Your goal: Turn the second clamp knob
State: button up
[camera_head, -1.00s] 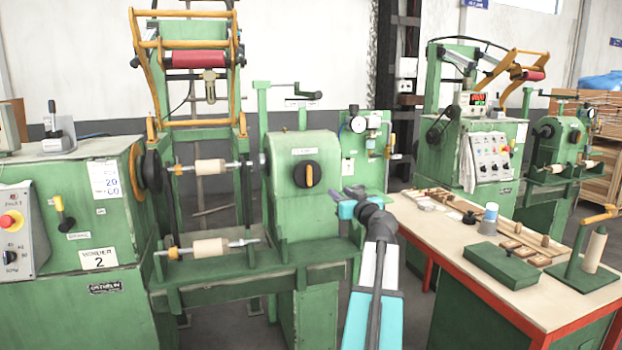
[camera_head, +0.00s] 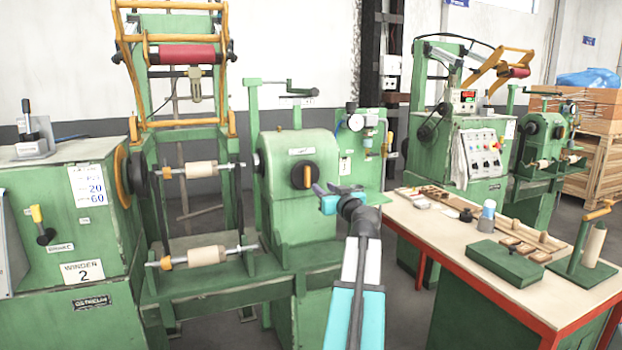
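A round black knob with an orange grip bar (camera_head: 304,175) is on the front of the green housing (camera_head: 300,215) of the winder. The bar stands about upright. A similar smaller black knob (camera_head: 558,132) shows on the machine at the far right. I cannot tell which one counts as the second. My gripper (camera_head: 332,188) is just right of and slightly below the nearer knob in the picture. Its dark fingers are apart with nothing between them. It does not appear to touch the knob, though the depth gap is hard to judge.
Two pale coil formers (camera_head: 201,170) (camera_head: 206,255) sit on spindles left of the housing. A red-edged workbench (camera_head: 440,237) on the right holds a green box (camera_head: 505,263), wooden blocks and a spool stand (camera_head: 590,250). A gauge panel (camera_head: 362,150) stands behind my gripper.

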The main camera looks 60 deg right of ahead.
aim_at(309, 176)
jog(key=shift+d, duration=0.15)
jog(key=shift+p+x, duration=0.75)
jog(key=shift+x, duration=6.05)
jog(key=shift+c, duration=0.2)
grip_shut()
